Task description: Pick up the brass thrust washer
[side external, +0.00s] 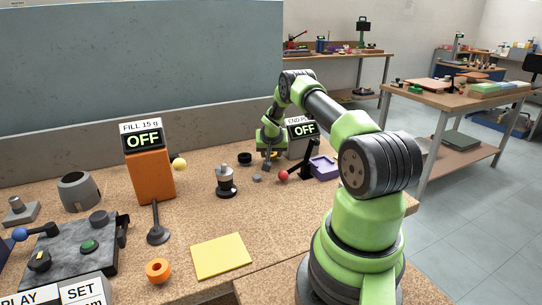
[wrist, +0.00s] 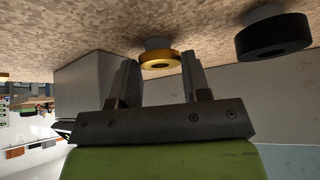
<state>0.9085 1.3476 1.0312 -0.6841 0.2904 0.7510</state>
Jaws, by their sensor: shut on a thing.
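The brass thrust washer (wrist: 160,60) is a gold ring in the wrist view, between the tips of my two fingers. My gripper (wrist: 160,72) is shut on it, with one finger at each side. In the side external view my gripper (side external: 268,160) is low over the back of the bench, left of the END sign. I cannot make out the washer there. Whether the washer touches the bench is not clear.
A black ring (wrist: 272,37) lies close by, also seen in the side view (side external: 245,158). A small grey piece (side external: 257,178), a red-knobbed lever (side external: 283,175) and a purple tray (side external: 323,168) are near my gripper. A yellow sheet (side external: 221,256) lies in front.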

